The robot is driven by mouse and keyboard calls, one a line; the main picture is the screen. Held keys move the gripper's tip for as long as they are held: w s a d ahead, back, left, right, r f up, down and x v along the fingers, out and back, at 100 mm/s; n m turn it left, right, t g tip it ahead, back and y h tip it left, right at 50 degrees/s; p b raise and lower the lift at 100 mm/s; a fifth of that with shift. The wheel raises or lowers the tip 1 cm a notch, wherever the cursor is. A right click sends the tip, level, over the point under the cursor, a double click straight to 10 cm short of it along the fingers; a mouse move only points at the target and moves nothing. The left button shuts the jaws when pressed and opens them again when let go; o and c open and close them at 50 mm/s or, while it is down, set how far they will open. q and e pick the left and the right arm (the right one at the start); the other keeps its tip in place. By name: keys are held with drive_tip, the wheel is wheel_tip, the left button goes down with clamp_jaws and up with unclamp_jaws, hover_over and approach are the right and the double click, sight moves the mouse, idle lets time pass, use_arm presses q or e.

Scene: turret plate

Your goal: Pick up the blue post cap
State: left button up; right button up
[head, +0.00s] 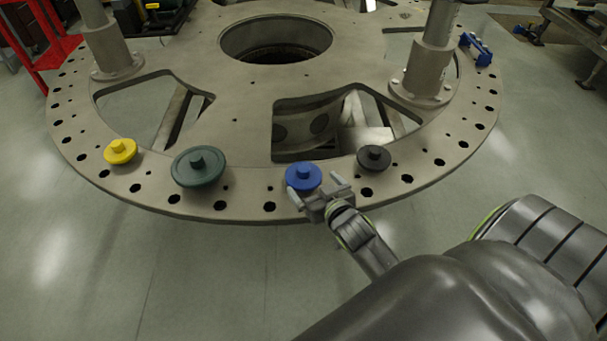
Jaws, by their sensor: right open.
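The blue post cap (303,174) is a round disc with a small raised knob, lying on the front rim of the round metal turret plate (235,150). My right gripper (315,188) is open, with its two fingers reaching to the near side of the blue cap. One finger is by the cap's left front edge and the other by its right side. The fingers overlap the cap's near edge in the picture, so I cannot tell whether they touch it. My left gripper is not in view.
A black cap (374,158) lies close on the right, a larger dark green cap (199,166) and a yellow cap (120,151) on the left. Two upright metal posts (430,65) (106,45) stand on the plate. The plate has large cutouts and rim holes.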

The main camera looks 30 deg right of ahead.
sight(306, 177)
drive_tip(key=shift+w+f, duration=0.15)
drive_tip(key=shift+w, duration=0.5)
drive_tip(key=shift+w+d+p, duration=0.1)
drive_tip(key=shift+w+p, duration=0.2)
drive_tip(key=shift+w, duration=0.15)
drive_tip(key=p+x, duration=0.1)
drive_tip(key=x, duration=0.2)
drive_tip(key=shift+w, duration=0.15)
drive_tip(key=shift+w+f, duration=0.2)
drive_tip(key=shift+w, duration=0.35)
drive_tip(key=c, duration=0.9)
